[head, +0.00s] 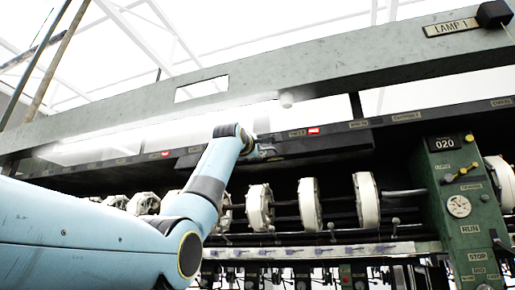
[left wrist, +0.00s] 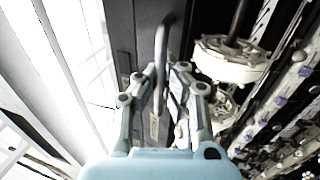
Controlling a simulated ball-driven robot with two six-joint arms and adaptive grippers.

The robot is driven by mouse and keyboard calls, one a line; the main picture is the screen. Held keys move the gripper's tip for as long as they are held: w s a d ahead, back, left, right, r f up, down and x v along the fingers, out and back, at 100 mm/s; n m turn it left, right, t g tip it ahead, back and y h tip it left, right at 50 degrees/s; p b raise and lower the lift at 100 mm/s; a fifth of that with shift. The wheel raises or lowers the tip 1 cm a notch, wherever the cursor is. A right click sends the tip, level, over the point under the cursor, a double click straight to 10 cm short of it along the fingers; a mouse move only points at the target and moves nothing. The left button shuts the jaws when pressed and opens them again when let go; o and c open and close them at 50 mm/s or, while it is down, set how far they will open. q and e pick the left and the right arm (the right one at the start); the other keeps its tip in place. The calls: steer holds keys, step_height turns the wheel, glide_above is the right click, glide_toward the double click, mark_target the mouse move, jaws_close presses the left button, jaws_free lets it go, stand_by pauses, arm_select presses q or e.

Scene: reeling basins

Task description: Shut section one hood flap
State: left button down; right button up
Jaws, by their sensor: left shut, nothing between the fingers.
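A long dark hood flap (head: 318,144) runs under the green beam in the head view; its label is too small to read. In the left wrist view a dark grey panel (left wrist: 121,40), which looks like the same hood, carries a curved grey bar handle (left wrist: 161,55). My left gripper (head: 270,152) is at the left part of the dark flap in the head view. In the left wrist view its fingers (left wrist: 168,76) are shut and empty, right at the handle; I cannot tell whether they touch it. My right gripper is not in view.
White reels (head: 310,204) stand in a row below the hood, close under my left arm; one shows in the left wrist view (left wrist: 230,58). A green control post (head: 462,215) marked 020 stands at the right. The green beam (head: 330,70) runs overhead.

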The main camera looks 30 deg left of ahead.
arm_select(q)
steer(key=shift+w+a+f+p, duration=0.15)
steer(key=shift+w+f+p, duration=0.15)
steer(key=shift+w+f, duration=0.35)
steer(key=shift+w+a+f+p, duration=0.15)
steer(key=shift+w+f+p, duration=0.15)
steer(key=shift+w+f, duration=0.3)
steer(key=c, duration=1.6)
jaws_free()
steer(key=shift+c, duration=0.2)
steer(key=shift+o, duration=0.6)
steer(key=shift+w, duration=0.1)
steer(key=b+v, duration=1.4)
steer(key=shift+r, duration=0.2)
steer(key=shift+f, duration=0.1)
